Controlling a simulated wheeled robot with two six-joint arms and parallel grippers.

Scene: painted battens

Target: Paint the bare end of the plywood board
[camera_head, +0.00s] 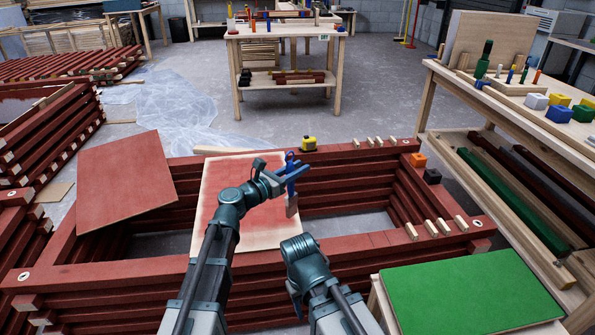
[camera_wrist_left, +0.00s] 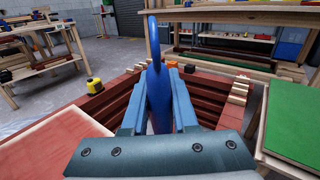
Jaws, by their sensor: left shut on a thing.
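The plywood board (camera_head: 213,172) lies across the stacked red battens in the head view. Its middle is red, with pale bare wood along its left edge and near end; my left arm covers part of it. In the left wrist view, its red face (camera_wrist_left: 48,150) is at lower left. My left gripper (camera_head: 291,174) is shut on a blue-handled paintbrush (camera_head: 291,188), held near the board's right side with the bristles down. Whether the bristles touch is unclear. The blue handle (camera_wrist_left: 156,88) stands between the fingers in the wrist view. My right arm is low in the head view; its fingers cannot be made out.
A yellow tape measure (camera_head: 308,144) sits on the far batten. A red panel (camera_head: 125,182) leans at left. A green board (camera_head: 470,292) lies at lower right. Orange (camera_head: 418,160) and dark (camera_head: 432,176) blocks and small wood blocks sit on the right battens. A workbench stands right.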

